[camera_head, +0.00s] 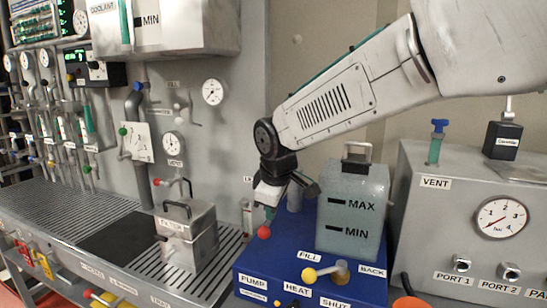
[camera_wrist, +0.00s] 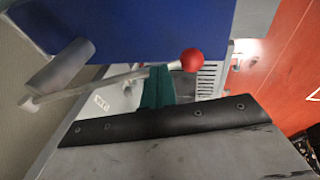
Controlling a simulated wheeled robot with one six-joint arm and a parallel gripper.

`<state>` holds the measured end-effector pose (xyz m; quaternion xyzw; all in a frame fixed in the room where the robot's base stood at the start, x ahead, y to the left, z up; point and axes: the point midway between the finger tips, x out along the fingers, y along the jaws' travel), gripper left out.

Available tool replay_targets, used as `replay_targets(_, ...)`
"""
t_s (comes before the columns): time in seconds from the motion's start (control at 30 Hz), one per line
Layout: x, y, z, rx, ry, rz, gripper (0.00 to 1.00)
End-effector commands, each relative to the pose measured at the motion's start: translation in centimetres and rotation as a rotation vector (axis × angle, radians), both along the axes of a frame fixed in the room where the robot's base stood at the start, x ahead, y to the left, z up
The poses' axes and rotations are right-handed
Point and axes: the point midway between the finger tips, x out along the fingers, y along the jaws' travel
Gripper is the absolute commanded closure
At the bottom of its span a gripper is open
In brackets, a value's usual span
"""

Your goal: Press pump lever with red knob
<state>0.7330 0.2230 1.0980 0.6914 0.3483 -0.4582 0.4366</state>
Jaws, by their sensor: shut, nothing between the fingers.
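The red knob (camera_head: 263,232) sits at the end of the pump lever, at the left side of the blue pump unit (camera_head: 300,246). In the wrist view the red knob (camera_wrist: 192,60) ends a thin grey lever rod (camera_wrist: 100,84), which runs to a grey cylinder (camera_wrist: 60,65) beside the blue body (camera_wrist: 150,25). My gripper (camera_head: 270,213) is shut and empty, just above the knob. In the wrist view its teal fingertips (camera_wrist: 157,75) lie at the rod close to the knob. I cannot tell whether they touch. The lever's pivot is hidden by my arm in the head view.
A translucent tank (camera_head: 352,210) marked MAX and MIN stands on the blue unit, right of my gripper. A yellow-knobbed handle (camera_head: 318,273) is in front. A grey filter box (camera_head: 187,235) stands left on the grated bench. A grey vent box (camera_head: 445,215) is at right.

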Motion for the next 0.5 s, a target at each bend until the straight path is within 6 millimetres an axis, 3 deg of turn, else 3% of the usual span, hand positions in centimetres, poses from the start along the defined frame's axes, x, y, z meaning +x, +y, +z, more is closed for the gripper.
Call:
replay_targets(0.03,-0.3,-0.2,-1.2,-0.011,0.022,-0.002,1.0)
replay_targets(0.27,-0.3,-0.2,-1.1,-0.011,0.023,-0.002,1.0)
replay_targets(0.5,-0.9,-0.4,1.3,-0.006,0.013,-0.002,1.0)
